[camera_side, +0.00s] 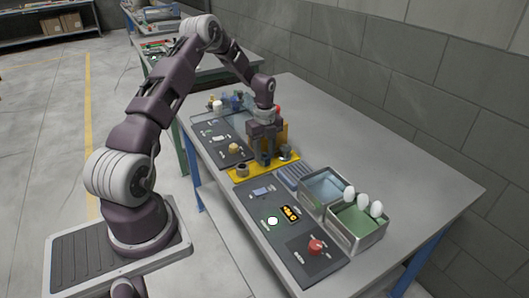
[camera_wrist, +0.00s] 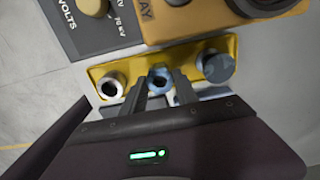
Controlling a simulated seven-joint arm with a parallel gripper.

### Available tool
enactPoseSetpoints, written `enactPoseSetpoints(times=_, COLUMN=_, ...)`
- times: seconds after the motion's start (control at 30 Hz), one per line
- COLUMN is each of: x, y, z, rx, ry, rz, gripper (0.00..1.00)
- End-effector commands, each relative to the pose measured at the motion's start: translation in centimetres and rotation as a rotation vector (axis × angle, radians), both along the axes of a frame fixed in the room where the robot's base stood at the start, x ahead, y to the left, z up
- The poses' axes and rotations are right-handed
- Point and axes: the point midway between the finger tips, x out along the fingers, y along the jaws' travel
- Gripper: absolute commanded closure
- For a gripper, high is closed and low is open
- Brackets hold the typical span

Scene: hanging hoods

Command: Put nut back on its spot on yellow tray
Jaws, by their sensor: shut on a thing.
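The yellow tray (camera_side: 239,176) lies on the table under my gripper (camera_side: 266,161); it also shows in the wrist view (camera_wrist: 105,70). In the wrist view my gripper (camera_wrist: 161,92) is shut on a bluish metal nut (camera_wrist: 160,76), with one finger on each side. The nut is over the middle of the tray; I cannot tell whether it touches it. A silvery ring-like part (camera_wrist: 111,86) is on the tray to the left of the nut. A grey round part (camera_wrist: 218,67) is on the tray to the right. In the side view my fingers hide the nut.
An orange-yellow block (camera_wrist: 195,18) stands close beside the tray, near a dark panel (camera_wrist: 92,28) marked VOLTS. In the side view, metal bins (camera_side: 357,222) with white bulb-like objects (camera_side: 362,201) and a panel with a red knob (camera_side: 315,246) are nearer. The table's right side is clear.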

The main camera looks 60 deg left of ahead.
Motion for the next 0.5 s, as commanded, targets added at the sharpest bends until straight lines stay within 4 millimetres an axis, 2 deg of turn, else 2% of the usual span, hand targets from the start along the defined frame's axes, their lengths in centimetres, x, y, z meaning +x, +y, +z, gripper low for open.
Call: enactPoseSetpoints(times=0.5, x=0.02, y=0.02, z=-0.99, rx=0.000, ry=0.000, rz=0.000, gripper=1.00)
